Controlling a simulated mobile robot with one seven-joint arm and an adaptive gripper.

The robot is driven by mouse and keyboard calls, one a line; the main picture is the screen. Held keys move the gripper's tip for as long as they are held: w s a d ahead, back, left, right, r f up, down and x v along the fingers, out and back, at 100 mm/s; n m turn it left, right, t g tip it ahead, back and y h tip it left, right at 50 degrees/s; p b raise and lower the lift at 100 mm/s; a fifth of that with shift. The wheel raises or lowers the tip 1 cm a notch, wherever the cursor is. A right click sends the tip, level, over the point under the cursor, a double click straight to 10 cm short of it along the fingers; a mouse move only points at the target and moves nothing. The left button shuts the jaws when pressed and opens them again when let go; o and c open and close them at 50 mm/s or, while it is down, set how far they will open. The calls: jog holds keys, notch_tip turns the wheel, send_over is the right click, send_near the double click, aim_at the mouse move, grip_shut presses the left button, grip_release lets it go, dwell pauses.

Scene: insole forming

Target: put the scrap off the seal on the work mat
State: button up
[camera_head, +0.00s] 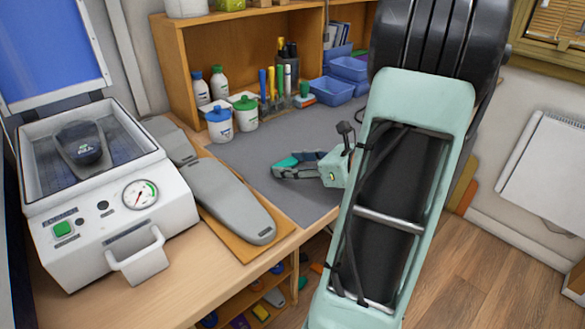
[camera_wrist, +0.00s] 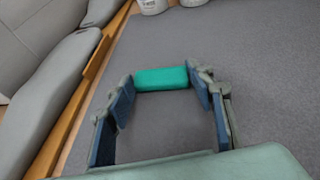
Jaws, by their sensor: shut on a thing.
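The scrap, a small green block (camera_wrist: 162,78), is held between the two fingertips of my gripper (camera_wrist: 160,84) in the wrist view. In the head view a bit of the green scrap (camera_head: 287,162) shows at the tips of my gripper (camera_head: 290,169). The gripper is over the dark grey work mat (camera_head: 250,152). I cannot tell whether the scrap touches the mat. The press (camera_head: 110,200) stands at the left with its blue-lined lid up. A dark form (camera_head: 80,147) sits in its bed; the seal around the bed is not clear.
Grey insole forms (camera_head: 228,198) lie on a wooden board left of the mat. White bottles (camera_head: 219,124), pens in a holder and blue bins (camera_head: 333,90) stand at the mat's back by the shelf. The mat around my gripper is clear.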

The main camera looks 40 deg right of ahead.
jog(key=shift+f, duration=0.2)
jog(key=o, duration=0.7)
jog(key=shift+c, duration=0.2)
jog(key=shift+r, duration=0.1)
jog(key=shift+r, duration=0.1)
jog(key=shift+s+d+r, duration=0.1)
jog(key=shift+s+r, duration=0.05)
jog(key=shift+r, duration=0.05)
jog(key=p+v, duration=0.1)
jog(key=v, duration=1)
jog(key=shift+s, duration=0.3)
